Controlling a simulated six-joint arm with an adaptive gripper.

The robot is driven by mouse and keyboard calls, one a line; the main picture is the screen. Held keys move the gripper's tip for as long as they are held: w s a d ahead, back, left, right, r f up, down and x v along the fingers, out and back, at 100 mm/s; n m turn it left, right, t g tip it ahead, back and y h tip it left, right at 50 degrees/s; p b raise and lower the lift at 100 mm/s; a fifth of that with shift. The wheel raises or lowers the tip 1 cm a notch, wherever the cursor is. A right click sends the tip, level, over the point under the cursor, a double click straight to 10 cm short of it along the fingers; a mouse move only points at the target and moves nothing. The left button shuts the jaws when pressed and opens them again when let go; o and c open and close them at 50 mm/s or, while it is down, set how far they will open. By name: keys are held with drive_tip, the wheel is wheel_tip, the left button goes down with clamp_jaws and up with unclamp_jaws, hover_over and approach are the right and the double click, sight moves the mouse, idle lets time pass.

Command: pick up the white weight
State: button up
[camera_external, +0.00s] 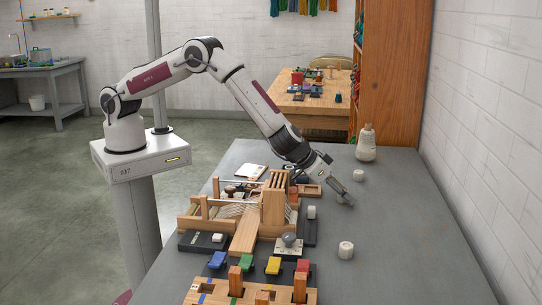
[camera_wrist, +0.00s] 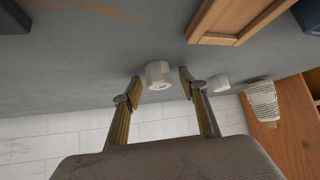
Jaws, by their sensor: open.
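Two small white weights stand on the grey table in the external view, one farther back (camera_external: 358,175) and one nearer the front (camera_external: 346,249). My gripper (camera_external: 345,200) is low over the table between them in that view, apart from both. In the wrist view my gripper (camera_wrist: 160,88) is open and empty. A white faceted weight (camera_wrist: 159,75) appears between its fingertips, beyond them, with no visible contact. A second, smaller-looking white piece (camera_wrist: 218,83) appears just right of the right finger.
A white bottle (camera_external: 366,145) stands at the back right, also in the wrist view (camera_wrist: 262,100). Left of my gripper are a wooden rack (camera_external: 273,200), a small wooden tray (camera_external: 311,190) and a white block (camera_external: 311,212). The table's right side is mostly clear up to the brick wall.

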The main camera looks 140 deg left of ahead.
idle(0.4)
clamp_jaws()
drive_tip(key=shift+r, duration=0.15)
drive_tip(key=shift+r, duration=4.9)
